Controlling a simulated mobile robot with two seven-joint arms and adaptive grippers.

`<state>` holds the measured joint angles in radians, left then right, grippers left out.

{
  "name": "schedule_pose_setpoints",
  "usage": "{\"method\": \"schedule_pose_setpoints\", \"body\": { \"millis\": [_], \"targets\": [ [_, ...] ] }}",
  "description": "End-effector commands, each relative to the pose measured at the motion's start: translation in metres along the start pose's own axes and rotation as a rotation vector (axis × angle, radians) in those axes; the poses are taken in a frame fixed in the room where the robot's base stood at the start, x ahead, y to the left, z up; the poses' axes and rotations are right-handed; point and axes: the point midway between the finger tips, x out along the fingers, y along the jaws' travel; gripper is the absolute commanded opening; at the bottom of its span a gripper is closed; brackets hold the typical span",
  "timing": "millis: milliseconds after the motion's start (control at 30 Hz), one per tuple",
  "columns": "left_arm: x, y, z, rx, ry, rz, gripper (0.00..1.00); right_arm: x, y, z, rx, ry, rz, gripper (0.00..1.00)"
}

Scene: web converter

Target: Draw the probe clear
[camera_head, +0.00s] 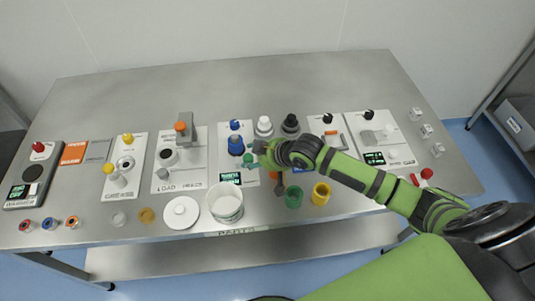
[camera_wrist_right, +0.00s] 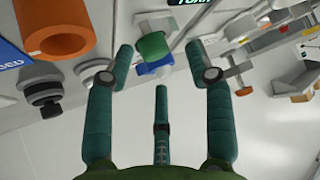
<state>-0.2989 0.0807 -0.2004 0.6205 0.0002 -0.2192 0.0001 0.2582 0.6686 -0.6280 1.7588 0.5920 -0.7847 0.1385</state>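No part can be named for certain as the probe. A blue, stepped round part (camera_head: 236,145) stands on a white panel with a blue knob (camera_head: 234,125) and a lit display (camera_head: 230,178). My right gripper (camera_head: 256,152) reaches in from the right, with its teal fingers just right of the blue part. In the right wrist view the gripper (camera_wrist_right: 160,65) has its fingers spread apart. A green and blue part (camera_wrist_right: 152,48) shows beyond and between the fingertips, with no finger visibly closed on it. My left gripper is not in view.
White panels with knobs stand on both sides, among them the LOAD panel (camera_head: 180,186) and a right-hand panel (camera_head: 393,153). A white tub (camera_head: 225,203), a white lid (camera_head: 181,213), a green cup (camera_head: 294,197) and a yellow cup (camera_head: 321,194) stand at the front. The back of the table (camera_head: 240,80) is clear.

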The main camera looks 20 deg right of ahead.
Motion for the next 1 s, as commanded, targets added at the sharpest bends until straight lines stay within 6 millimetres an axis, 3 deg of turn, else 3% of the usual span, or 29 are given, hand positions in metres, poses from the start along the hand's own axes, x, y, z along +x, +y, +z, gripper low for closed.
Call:
{"method": "schedule_pose_setpoints", "body": {
  "millis": [200, 433, 600, 1000],
  "targets": [
    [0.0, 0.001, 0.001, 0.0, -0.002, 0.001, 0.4, -0.046, 0.0, 0.0, -0.003, 0.0, 0.0, 0.54],
    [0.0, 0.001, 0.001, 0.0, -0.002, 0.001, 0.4, -0.08, -0.001, -0.001, -0.002, 0.001, -0.001, 0.54],
    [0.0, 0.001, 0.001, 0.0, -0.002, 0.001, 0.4, -0.089, -0.002, -0.001, -0.001, 0.001, -0.002, 0.54],
    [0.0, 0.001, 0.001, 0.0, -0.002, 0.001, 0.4, -0.089, -0.002, -0.001, -0.001, 0.001, -0.002, 0.54]
  ]
}}
